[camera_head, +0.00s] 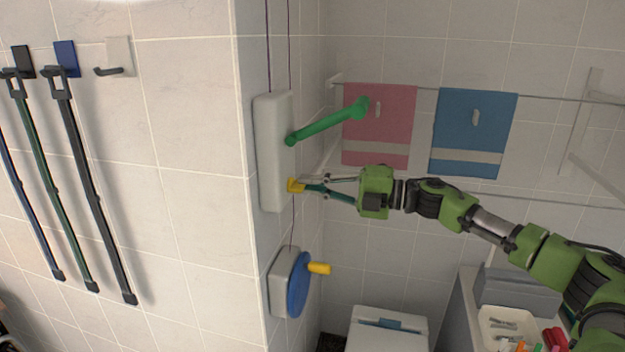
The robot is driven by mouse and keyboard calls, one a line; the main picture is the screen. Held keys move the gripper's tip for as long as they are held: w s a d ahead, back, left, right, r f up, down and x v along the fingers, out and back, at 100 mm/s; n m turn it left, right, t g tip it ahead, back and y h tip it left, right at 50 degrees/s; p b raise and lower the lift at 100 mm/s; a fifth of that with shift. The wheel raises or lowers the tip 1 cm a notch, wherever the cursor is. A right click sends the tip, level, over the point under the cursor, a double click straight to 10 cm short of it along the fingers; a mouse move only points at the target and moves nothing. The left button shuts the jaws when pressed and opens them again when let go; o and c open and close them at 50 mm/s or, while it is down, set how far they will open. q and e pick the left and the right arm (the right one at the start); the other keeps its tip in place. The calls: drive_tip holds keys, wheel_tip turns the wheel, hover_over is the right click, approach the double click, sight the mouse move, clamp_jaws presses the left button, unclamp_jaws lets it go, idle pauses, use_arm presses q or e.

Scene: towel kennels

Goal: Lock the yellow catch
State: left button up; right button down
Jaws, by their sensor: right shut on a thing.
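The yellow catch (295,186) sticks out from the lower right side of a white wall housing (272,150). My right gripper (304,186) reaches in from the right, with its fingertips at the catch and shut on it. The fingers partly hide the catch, and I cannot tell which way it is set. A green lever (328,122) comes out of the same housing above the gripper and slants up to the right. My left gripper is not in view.
Below is a white wall box with a blue disc (298,284) and yellow knob (319,268). Pink (378,125) and blue (474,132) towels hang behind. Dark straps (93,170) hang on the left wall. A tray (508,325) and a white bin (388,332) stand below right.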

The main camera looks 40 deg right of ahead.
drive_tip(key=shift+m, duration=0.4)
drive_tip(key=c, duration=2.3)
unclamp_jaws()
drive_tip(key=shift+o, duration=0.6)
drive_tip(key=shift+w+a, duration=0.1)
drive_tip(key=shift+w, duration=0.05)
drive_tip(key=shift+f, duration=0.1)
drive_tip(key=v, duration=1.2)
